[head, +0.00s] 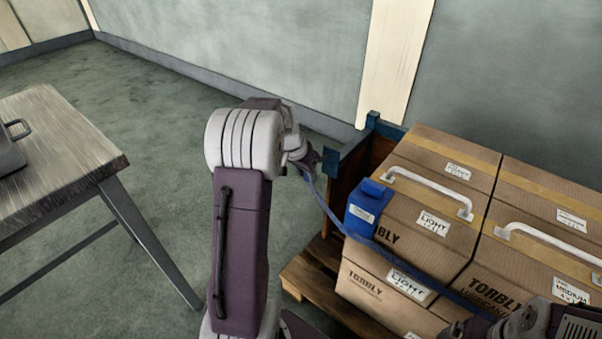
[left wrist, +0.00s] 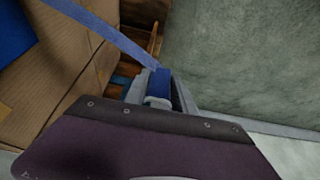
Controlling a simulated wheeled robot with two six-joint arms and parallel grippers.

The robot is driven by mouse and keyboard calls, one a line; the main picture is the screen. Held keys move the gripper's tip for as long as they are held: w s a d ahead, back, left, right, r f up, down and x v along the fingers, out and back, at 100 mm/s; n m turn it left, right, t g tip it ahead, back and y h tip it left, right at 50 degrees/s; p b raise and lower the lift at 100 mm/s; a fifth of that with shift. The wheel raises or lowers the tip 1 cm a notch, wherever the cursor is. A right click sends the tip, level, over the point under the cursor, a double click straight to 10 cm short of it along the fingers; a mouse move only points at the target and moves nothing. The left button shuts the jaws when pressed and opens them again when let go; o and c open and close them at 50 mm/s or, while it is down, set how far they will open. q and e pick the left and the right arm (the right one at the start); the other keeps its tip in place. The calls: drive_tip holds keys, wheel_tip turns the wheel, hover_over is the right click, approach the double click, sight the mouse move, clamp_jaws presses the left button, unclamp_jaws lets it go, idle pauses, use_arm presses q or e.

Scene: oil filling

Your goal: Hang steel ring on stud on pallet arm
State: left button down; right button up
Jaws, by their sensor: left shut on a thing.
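A blue strap (head: 330,212) runs from my left gripper (head: 308,160) down across the front of the cartons. In the left wrist view, my left gripper (left wrist: 160,88) is shut on the end of the strap (left wrist: 105,33). A small pale piece (left wrist: 157,101) shows between the fingers; I cannot tell whether it is the steel ring. The gripper is left of the blue-capped pallet post (head: 331,163), apparently close to it. No stud can be made out. My right arm shows at the lower right, its jaws unclear near the carton front (head: 462,328).
Cartons with white handles (head: 430,190) stand on a wooden pallet (head: 310,280). A table (head: 60,150) with a metal container (head: 10,150) is at left. Open floor lies between.

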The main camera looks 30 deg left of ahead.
use_arm(q)
drive_tip(key=w+d, duration=0.1)
drive_tip(key=w+f+p, duration=0.1)
drive_tip(key=w, duration=0.1)
drive_tip(key=w+d, duration=0.1)
drive_tip(key=shift+w+d+f, duration=0.25)
drive_tip(key=shift+w+d, duration=0.05)
idle(0.4)
idle(0.6)
drive_tip(key=c, duration=1)
unclamp_jaws()
drive_tip(key=shift+o, duration=0.2)
drive_tip(key=shift+p, duration=0.3)
